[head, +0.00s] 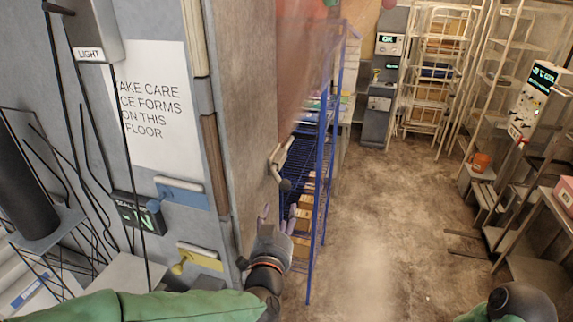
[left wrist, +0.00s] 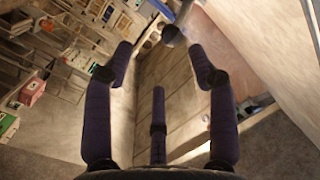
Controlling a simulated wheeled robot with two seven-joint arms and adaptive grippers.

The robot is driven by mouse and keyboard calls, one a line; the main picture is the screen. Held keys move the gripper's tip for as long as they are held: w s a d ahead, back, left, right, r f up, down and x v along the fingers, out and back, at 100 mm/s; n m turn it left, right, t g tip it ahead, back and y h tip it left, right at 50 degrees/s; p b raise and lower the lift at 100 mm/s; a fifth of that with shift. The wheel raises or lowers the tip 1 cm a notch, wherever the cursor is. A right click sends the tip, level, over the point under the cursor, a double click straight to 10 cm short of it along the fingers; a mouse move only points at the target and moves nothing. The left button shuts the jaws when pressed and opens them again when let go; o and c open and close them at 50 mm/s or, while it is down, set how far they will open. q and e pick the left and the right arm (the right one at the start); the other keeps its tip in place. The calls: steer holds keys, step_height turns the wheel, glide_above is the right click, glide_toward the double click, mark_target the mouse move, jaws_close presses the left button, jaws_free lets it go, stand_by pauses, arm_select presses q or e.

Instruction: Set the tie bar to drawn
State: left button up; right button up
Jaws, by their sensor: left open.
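No label reading "tie bar" is legible. A metal handle (head: 277,164) with a dark round end sticks out from the edge of the pale wall panel in the head view. My left gripper (head: 278,212) is just below this handle, with its fingers spread and pointing up. They look empty and apart from the handle. In the left wrist view the spread dark fingers of my left gripper (left wrist: 160,66) show, with a grey rounded knob (left wrist: 173,36) beyond and between the upper tips. My right gripper is out of view.
A blue lever (head: 178,190) and a yellow lever (head: 197,257) are on the wall at left, below a floor-ice warning sign (head: 158,105). A blue wire shelf (head: 318,170) with boxes stands just behind the handle. Open floor (head: 375,220) lies to the right.

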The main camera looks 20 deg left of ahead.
mark_target(285, 188)
arm_select(q)
steer(key=w, duration=0.3)
steer(key=w+a+r, duration=0.1)
steer(key=w, duration=0.3)
steer(key=w+r+p, duration=0.1)
steer(key=w, duration=0.2)
steer(key=shift+w+a, duration=0.3)
jaws_close()
